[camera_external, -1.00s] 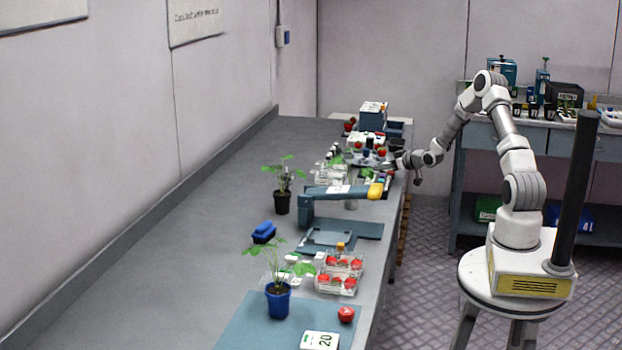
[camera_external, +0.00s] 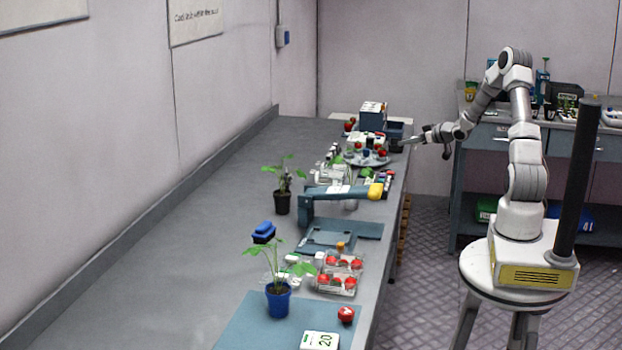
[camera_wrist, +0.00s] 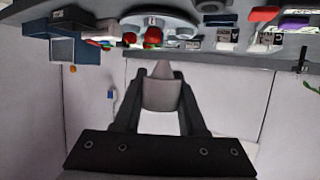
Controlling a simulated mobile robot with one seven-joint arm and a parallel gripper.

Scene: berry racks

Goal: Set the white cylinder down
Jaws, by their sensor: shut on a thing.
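My gripper (camera_external: 404,141) is raised beside the far right end of the long bench (camera_external: 215,215), near the round grey plate. In the wrist view my gripper (camera_wrist: 161,84) is shut on a pale grey-white cylinder (camera_wrist: 162,95) with a tapered end. The cylinder sits between the two dark fingers, clear of other things in that view. In the external view it is too small to make out.
The wrist view is upside down, with the bench at its top. A round grey plate (camera_external: 352,160) with red berries stands near the gripper. A blue box (camera_external: 372,116) is behind it.

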